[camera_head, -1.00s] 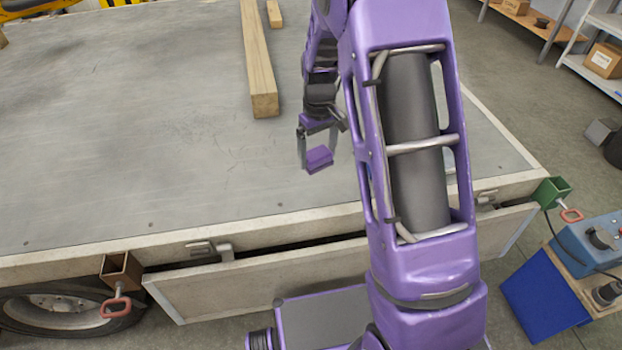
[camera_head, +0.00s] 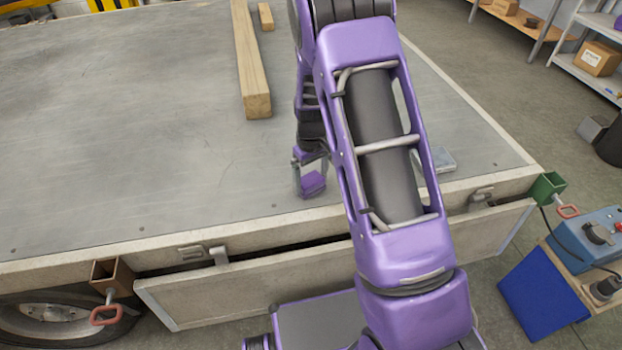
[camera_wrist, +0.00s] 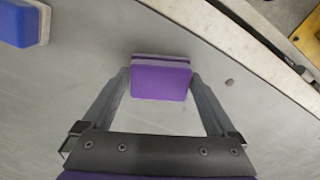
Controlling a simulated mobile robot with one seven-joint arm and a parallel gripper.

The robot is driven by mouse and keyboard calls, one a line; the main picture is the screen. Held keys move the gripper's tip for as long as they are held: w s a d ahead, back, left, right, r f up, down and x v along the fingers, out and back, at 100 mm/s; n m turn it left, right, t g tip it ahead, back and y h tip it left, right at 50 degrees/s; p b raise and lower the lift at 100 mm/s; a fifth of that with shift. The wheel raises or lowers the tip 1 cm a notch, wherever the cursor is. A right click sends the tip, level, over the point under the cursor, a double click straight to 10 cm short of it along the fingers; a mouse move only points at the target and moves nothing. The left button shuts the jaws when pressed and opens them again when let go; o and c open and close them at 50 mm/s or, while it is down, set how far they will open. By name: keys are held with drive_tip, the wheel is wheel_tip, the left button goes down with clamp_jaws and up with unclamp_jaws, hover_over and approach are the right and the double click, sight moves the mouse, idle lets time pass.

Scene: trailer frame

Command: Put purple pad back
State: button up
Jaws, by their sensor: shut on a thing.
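The purple pad (camera_head: 312,184) is a small block with a thin grey layer, held between the two fingers of my gripper (camera_head: 310,180) near the front edge of the trailer bed. In the wrist view the pad (camera_wrist: 161,80) sits square between the fingertips of my gripper (camera_wrist: 160,84), which is shut on it. The grey bed (camera_head: 160,140) lies below the pad. I cannot tell whether the pad touches the bed. My arm hides part of the bed to the right of the gripper.
A blue pad (camera_wrist: 20,22) lies on the bed in the wrist view. A grey block (camera_head: 440,160) shows just right of my arm. A long wooden beam (camera_head: 250,65) and a short wood piece (camera_head: 265,16) lie farther back. The bed's left side is clear.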

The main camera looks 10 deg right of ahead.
sight(311, 179)
drive_tip(key=shift+f, duration=0.15)
drive_tip(key=o, duration=0.8)
drive_tip(key=shift+o, duration=0.2)
wheel_tip(311, 179, up, 12)
drive_tip(key=p, duration=0.2)
drive_tip(key=shift+r, duration=0.2)
